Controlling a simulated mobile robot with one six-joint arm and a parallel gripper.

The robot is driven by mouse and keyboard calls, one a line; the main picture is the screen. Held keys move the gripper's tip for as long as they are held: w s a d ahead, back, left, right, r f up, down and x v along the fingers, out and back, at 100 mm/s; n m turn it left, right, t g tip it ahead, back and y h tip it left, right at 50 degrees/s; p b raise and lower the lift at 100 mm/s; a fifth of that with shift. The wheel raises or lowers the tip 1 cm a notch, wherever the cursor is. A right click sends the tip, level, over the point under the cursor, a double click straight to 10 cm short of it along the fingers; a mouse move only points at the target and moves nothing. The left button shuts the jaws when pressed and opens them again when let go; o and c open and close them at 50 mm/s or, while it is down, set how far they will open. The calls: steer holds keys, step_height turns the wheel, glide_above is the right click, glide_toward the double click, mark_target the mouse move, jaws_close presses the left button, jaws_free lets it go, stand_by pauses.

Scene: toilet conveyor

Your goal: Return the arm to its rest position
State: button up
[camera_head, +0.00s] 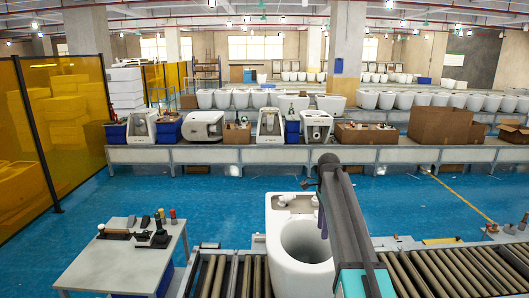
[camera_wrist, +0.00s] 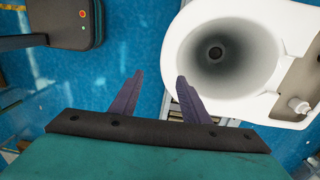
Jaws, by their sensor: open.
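My gripper (camera_wrist: 157,95) is open in the wrist view, with its two dark fingers apart and nothing between them. The white toilet (camera_wrist: 222,50) lies beyond the fingers to the upper right, apart from them, and its open bowl faces the camera. In the head view the toilet (camera_head: 298,252) stands at the roller conveyor, and my dark arm crosses in front of its right side. The gripper's fingertips (camera_head: 321,215) show only in part beside the arm, above the toilet.
A grey table (camera_head: 105,268) with several tools stands at the lower left. Roller conveyor (camera_head: 455,268) runs left and right of the toilet. A long bench (camera_head: 250,155) with toilets and boxes stands behind. A yellow fence panel (camera_head: 62,110) is at left. Blue floor (camera_head: 215,190) lies clear between.

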steer(key=s+a+f+n+g+b, duration=0.15)
steer(key=s+f, duration=0.55)
steer(key=f, duration=0.7)
steer(key=s+a+f+g+b, duration=0.1)
steer(key=s+f+g+b, duration=0.15)
steer(key=s+f, duration=0.85)
steer(key=s+a+f+n+g+b, duration=0.15)
steer(key=s+f, duration=0.25)
steer(key=f, duration=1.3)
steer(key=s+f+n+b, duration=0.1)
steer(key=s+f+n, duration=0.4)
steer(key=s, duration=0.5)
steer(key=s+f+n+b, duration=0.2)
steer(key=s+f+n, duration=0.3)
steer(key=s, duration=0.6)
steer(key=s+f+n+b, duration=0.2)
steer(key=s+f+n, duration=0.3)
steer(key=s+f, duration=0.3)
steer(key=s, duration=0.3)
steer(key=shift+a, duration=0.3)
steer(key=shift+s, duration=0.15)
